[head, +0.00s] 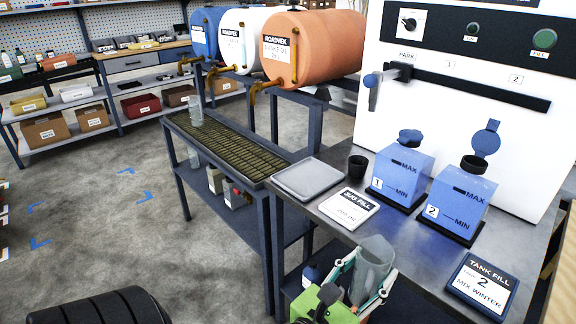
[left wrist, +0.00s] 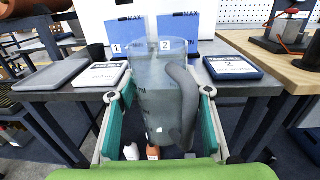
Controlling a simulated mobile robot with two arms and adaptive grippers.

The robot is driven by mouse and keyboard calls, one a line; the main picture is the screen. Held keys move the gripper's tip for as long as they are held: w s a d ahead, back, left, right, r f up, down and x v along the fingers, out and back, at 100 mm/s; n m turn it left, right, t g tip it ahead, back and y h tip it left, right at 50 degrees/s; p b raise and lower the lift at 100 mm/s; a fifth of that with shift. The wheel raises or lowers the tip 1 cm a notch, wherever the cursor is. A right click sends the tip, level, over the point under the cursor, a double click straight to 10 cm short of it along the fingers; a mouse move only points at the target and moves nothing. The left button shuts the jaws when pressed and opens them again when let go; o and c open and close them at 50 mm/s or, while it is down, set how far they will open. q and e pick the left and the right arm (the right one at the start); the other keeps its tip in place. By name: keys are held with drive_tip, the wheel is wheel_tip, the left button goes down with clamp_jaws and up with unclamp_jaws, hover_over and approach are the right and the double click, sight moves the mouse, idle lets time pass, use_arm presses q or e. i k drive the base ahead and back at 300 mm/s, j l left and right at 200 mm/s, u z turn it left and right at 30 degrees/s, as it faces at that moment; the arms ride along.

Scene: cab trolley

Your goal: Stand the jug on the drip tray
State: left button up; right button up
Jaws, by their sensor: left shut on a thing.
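The jug (head: 372,262) is a translucent grey vessel, roughly upright, held in front of the metal bench. My left gripper (head: 364,278) is shut on it, one finger on each side. In the left wrist view the jug (left wrist: 158,95) fills the middle, its grey handle on the right; whether it holds liquid is unclear. A shallow grey tray (head: 308,179) lies empty on the bench, left of the jug-fill card; it also shows in the left wrist view (left wrist: 55,74). A long grated tray (head: 225,147) sits under the drum taps. I cannot tell which tray is meant.
A jug-fill card (head: 349,212), black cup (head: 357,168), two blue containers (head: 402,175) and a tank-fill card (head: 482,283) occupy the bench. A clear vessel (head: 195,111) stands on the grated tray. Three drums (head: 312,46) with taps are above. Floor at left is open.

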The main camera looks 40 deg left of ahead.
sight(232, 146)
drive_tip(key=i+j+u, duration=0.15)
drive_tip(key=j+u, duration=0.15)
drive_tip(key=u, duration=0.15)
drive_tip(key=i+j+u, duration=0.2)
drive_tip(key=u, duration=0.25)
drive_tip(key=i+j+u, duration=0.15)
drive_tip(key=i+j, duration=0.35)
drive_tip(key=i+j+u, duration=0.1)
drive_tip(key=i+j, duration=0.3)
drive_tip(key=i, duration=0.2)
